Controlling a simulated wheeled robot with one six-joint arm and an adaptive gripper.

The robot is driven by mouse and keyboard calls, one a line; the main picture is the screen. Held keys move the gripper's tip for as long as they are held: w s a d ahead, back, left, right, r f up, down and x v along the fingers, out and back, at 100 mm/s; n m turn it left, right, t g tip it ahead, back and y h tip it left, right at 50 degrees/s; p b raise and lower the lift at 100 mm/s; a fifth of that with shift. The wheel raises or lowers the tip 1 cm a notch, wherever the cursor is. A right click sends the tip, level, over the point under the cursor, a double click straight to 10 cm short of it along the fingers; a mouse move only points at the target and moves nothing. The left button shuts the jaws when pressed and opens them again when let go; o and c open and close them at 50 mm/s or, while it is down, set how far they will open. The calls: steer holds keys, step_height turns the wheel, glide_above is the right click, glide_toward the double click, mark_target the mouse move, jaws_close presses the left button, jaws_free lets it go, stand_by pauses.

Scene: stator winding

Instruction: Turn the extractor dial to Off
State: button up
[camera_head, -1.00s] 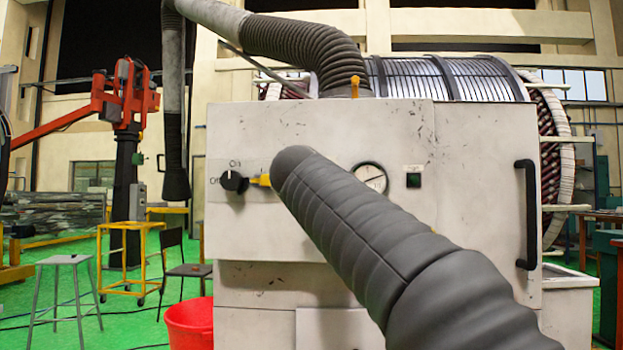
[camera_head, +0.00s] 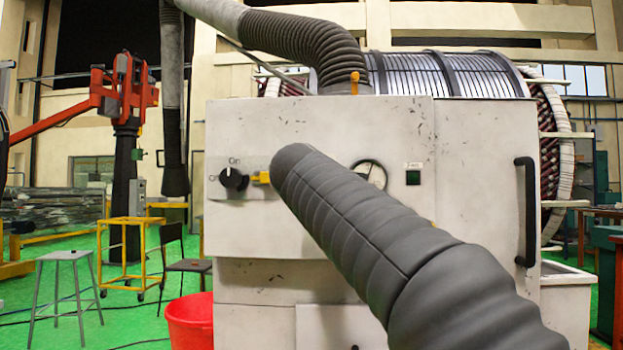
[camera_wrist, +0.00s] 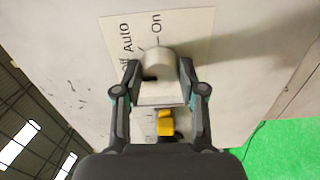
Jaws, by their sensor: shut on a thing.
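In the wrist view a pale round dial (camera_wrist: 159,62) sits on a label plate (camera_wrist: 200,35) that reads "Auto" and "On", with a partly cut word before "Auto". My gripper (camera_wrist: 158,82) has one finger on each side of this dial and is shut on it. Which mark the dial points to cannot be told. In the head view my gripper and this dial are not visible; my grey ribbed arm covers part of the panel. A black knob (camera_head: 233,179) with an "On" mark above it shows to the left of my arm.
A yellow part (camera_head: 262,178) lies between the black knob and my arm; a yellow part also shows between my fingers (camera_wrist: 165,125). The white cabinet (camera_head: 480,180) has a round gauge (camera_head: 370,173) and a black handle (camera_head: 525,212). A red bucket (camera_head: 190,322) stands low left.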

steer(key=shift+n, duration=0.4)
steer(key=o, duration=1.1)
steer(key=shift+o, duration=0.2)
steer(key=s, duration=1.2)
steer(key=shift+a, duration=0.2)
